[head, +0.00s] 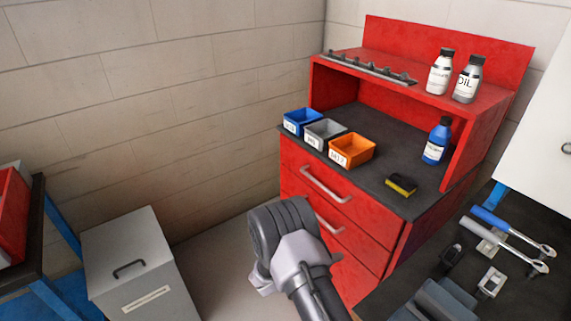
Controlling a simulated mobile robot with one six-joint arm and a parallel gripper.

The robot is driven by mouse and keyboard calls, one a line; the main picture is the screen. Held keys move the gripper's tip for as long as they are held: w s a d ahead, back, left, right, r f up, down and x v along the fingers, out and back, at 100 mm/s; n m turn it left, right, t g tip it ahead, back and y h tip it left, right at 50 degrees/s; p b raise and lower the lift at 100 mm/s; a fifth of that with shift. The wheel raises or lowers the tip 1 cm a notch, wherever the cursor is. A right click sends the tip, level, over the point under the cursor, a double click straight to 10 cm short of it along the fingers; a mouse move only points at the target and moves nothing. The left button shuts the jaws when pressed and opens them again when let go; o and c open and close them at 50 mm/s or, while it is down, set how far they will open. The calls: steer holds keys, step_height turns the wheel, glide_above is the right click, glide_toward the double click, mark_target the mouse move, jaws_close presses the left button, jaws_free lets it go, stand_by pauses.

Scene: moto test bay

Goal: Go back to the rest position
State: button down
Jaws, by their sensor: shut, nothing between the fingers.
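Part of my own arm (290,245) shows at the lower middle of the head view, in front of the red drawer cabinet. A dark grey rounded joint and a light grey housing are visible, with a dark tube running down out of the frame. My gripper's fingers do not show in this view. No held object is visible along the arm.
The red cabinet (355,228) carries blue (298,121), grey (324,133) and orange (352,149) bins, bottles and a yellow-black sponge (400,186). Wrenches (500,238) lie on the dark bench at right. A grey bin (140,270) stands at left; floor shows between.

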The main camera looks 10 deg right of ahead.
steer(key=s+d+r+m+g+y, duration=0.1)
steer(key=s+r+m+g, duration=0.1)
steer(key=s+r+m, duration=0.35)
steer(key=s+r+m+g+y, duration=0.2)
steer(key=r+m, duration=0.5)
steer(key=r, duration=0.1)
steer(key=s+d+r+m+g+y, duration=0.1)
steer(key=s+r+m+g, duration=0.1)
steer(key=s+r+m, duration=0.35)
steer(key=s+a+r+m+t+y, duration=0.6)
steer(key=s+a+r+m+y, duration=0.4)
steer(key=m, duration=1.4)
steer(key=s+a+r, duration=0.4)
steer(key=s+r, duration=0.1)
steer(key=shift+s+y, duration=0.3)
steer(key=shift+y, duration=0.1)
